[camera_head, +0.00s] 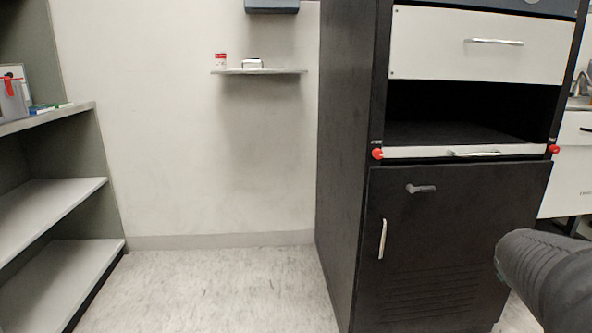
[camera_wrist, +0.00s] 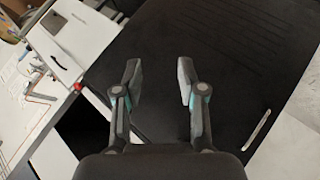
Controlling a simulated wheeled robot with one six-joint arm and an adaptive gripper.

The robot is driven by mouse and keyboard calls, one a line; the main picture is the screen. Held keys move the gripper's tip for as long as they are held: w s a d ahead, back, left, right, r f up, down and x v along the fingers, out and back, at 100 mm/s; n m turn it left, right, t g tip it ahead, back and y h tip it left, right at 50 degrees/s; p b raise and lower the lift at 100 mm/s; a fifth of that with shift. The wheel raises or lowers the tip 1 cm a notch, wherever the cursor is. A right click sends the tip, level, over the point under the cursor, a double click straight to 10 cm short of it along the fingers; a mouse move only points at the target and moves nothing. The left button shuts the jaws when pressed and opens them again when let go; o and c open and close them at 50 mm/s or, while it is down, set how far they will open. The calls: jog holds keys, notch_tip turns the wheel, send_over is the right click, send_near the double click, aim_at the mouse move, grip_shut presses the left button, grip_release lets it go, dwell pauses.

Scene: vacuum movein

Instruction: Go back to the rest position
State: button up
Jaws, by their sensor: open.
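My gripper (camera_wrist: 160,84) shows in the wrist view with its two fingers apart and nothing between them. The black cabinet front (camera_wrist: 225,45) fills the picture beyond the fingertips, and I cannot tell how far off it is. In the head view only part of my dark arm shows at the lower right, and the gripper itself is out of that picture.
The black cabinet (camera_head: 345,150) has a white drawer (camera_head: 440,45), an open bay, red knobs (camera_head: 377,154) and a lower door with a handle (camera_head: 383,239). Grey shelves (camera_head: 50,215) stand at left. A wall shelf (camera_head: 260,71) holds small items. Floor (camera_head: 220,290) between is clear.

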jog(key=s+a+f+m+g+y+p, duration=0.1)
jog(key=s+a+m+g+y+p, duration=0.3)
jog(key=a, duration=0.6)
jog(key=s+a+f+t+y, duration=0.1)
jog(key=s+a, duration=0.5)
jog(key=a, duration=0.3)
jog(key=s+a+r+n+y+p, duration=0.1)
jog(key=s+a+r+p, duration=0.1)
jog(key=a, duration=0.4)
jog(key=s+a+r+n+t+y+p, duration=0.1)
jog(key=a+r+n+p, duration=0.1)
jog(key=a, duration=0.4)
jog(key=shift+s+a+r+y, duration=0.15)
jog(key=shift+s+r+y, duration=0.25)
jog(key=shift+r, duration=0.5)
